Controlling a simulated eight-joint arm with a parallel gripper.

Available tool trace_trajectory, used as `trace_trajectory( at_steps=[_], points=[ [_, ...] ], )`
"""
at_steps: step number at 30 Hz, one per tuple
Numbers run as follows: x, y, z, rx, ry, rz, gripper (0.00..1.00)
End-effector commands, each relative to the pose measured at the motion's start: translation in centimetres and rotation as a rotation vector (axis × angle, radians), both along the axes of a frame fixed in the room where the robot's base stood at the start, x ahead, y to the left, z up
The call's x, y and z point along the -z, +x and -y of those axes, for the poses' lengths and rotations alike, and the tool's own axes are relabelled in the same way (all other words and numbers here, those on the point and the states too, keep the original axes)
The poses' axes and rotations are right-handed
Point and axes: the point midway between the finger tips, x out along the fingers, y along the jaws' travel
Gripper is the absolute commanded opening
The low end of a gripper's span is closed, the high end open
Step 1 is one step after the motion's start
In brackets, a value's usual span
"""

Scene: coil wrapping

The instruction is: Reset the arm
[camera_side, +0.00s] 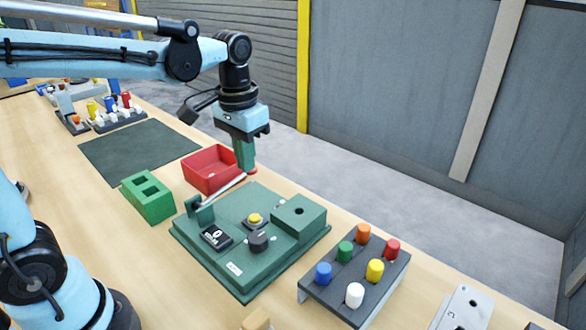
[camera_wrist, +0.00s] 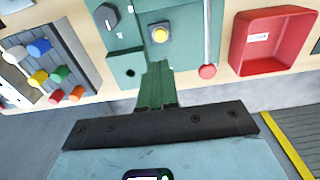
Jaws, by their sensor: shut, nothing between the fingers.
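My gripper (camera_side: 247,168) is shut with nothing between its green fingers. In the side view it hangs pointing down above the far edge of the green panel (camera_side: 240,289), near the red bin. In the wrist view the closed fingers (camera_wrist: 157,80) point at the panel's edge.
A red bin (camera_side: 207,164) stands behind the panel. A green block with square holes (camera_side: 148,197) is to its left. A rack of coloured pegs (camera_side: 340,293) is at the right. A dark mat (camera_side: 139,148) lies clear at the back left.

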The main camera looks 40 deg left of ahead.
Motion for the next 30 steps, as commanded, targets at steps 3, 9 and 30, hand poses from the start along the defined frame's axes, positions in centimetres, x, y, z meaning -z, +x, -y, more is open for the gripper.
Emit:
trace_trajectory(
  at_steps=[3,9,30],
  points=[
    [0.0,-0.4,0.0,0.000,0.000,0.020,0.00],
    [0.1,-2.3,0.0,0.001,-0.003,0.164,0.00],
    [2.7,-6.4,0.0,0.002,-0.008,0.583,0.00]
  ],
)
